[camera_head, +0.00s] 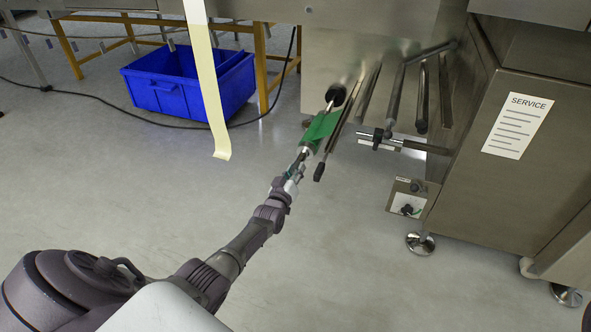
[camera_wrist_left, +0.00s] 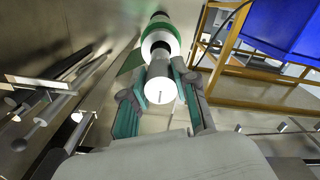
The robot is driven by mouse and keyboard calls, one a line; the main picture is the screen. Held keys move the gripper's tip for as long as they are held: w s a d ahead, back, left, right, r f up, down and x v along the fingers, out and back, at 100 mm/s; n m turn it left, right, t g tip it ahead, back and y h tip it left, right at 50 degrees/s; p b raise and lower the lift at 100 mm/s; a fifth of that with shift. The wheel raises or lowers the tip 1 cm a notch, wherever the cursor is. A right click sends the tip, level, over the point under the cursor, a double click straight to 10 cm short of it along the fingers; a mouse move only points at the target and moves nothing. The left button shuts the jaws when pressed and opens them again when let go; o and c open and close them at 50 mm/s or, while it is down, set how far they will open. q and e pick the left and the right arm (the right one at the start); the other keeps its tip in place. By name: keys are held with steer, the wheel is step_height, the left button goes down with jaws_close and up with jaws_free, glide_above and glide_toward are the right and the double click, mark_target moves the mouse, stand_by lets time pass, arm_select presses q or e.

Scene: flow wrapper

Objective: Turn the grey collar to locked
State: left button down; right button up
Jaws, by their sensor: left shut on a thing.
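A green roll (camera_head: 322,127) sits on a spindle that sticks out from the steel machine. It also shows in the left wrist view (camera_wrist_left: 158,38), at the top, with a loose green flap to its left. The grey collar (camera_wrist_left: 160,88) looks like a pale cylinder with a bright round end face, in front of the roll. My left gripper (camera_head: 302,153) is at the near end of the spindle. In the left wrist view its two teal-padded fingers (camera_wrist_left: 161,76) are shut on either side of the collar. No lock marking on the collar is readable. My right gripper is not in view.
Several metal bars (camera_head: 368,93) and a black-knobbed rod (camera_head: 319,171) stand close right of the roll. A pale strip (camera_head: 208,80) hangs to the left. A blue crate (camera_head: 165,95) stands on the floor behind. A steel cabinet (camera_head: 500,185) is at right.

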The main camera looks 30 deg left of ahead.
arm_select(q)
steer(key=shift+m, duration=0.4)
steer(key=c, duration=0.9)
jaws_free()
steer(key=v, duration=1.2)
steer(key=shift+f, duration=0.1)
